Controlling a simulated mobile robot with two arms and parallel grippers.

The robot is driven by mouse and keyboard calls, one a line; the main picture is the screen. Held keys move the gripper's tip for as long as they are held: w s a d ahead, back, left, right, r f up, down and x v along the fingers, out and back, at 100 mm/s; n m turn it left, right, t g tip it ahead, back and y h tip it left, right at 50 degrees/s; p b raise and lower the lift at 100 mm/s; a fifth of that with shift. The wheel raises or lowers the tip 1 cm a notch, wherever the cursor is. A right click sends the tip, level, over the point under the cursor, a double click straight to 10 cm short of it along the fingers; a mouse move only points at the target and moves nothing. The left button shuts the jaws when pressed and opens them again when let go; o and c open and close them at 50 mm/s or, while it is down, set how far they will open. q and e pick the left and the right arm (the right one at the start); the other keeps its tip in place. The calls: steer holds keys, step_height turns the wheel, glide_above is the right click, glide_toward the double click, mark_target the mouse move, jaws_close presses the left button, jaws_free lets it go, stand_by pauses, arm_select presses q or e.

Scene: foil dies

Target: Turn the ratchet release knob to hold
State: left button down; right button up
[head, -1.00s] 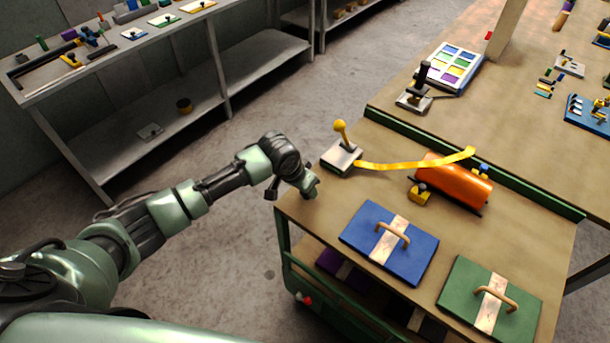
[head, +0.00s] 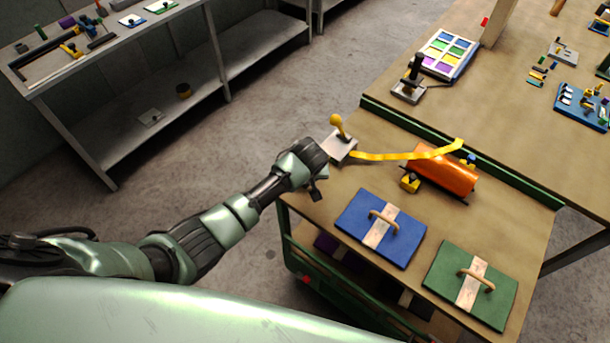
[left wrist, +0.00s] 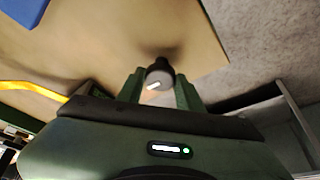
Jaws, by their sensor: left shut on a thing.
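In the left wrist view, a dark round knob (left wrist: 160,73) with a white mark on its face sits between the two green fingers of my left gripper (left wrist: 160,88). The fingers are shut on the knob from both sides. In the head view my left gripper (head: 322,174) is low at the near left corner of the wooden worktop, beside a metal plate (head: 339,148) with a yellow-knobbed lever (head: 339,125). The hand hides the knob in the head view. I cannot read any hold label. My right gripper is not in view.
A yellow strap (head: 400,156) runs from the plate to an orange roller (head: 445,172). A blue lidded panel (head: 362,215) and a green one (head: 448,272) lie in front. A black-handled lever (head: 412,80) stands farther back. A grey shelf (head: 150,120) is at left.

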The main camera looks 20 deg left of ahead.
arm_select(q)
steer(key=shift+w+n, duration=0.1)
steer(key=shift+n, duration=0.2)
steer(key=shift+r, duration=0.1)
steer(key=c, duration=0.9)
jaws_free()
steer(key=shift+c, duration=0.2)
steer(key=b+v, duration=0.1)
steer(key=v, duration=0.6)
steer(key=shift+s+d+r, duration=0.15)
steer(key=shift+s+r, duration=0.05)
steer(key=shift+r, duration=0.1)
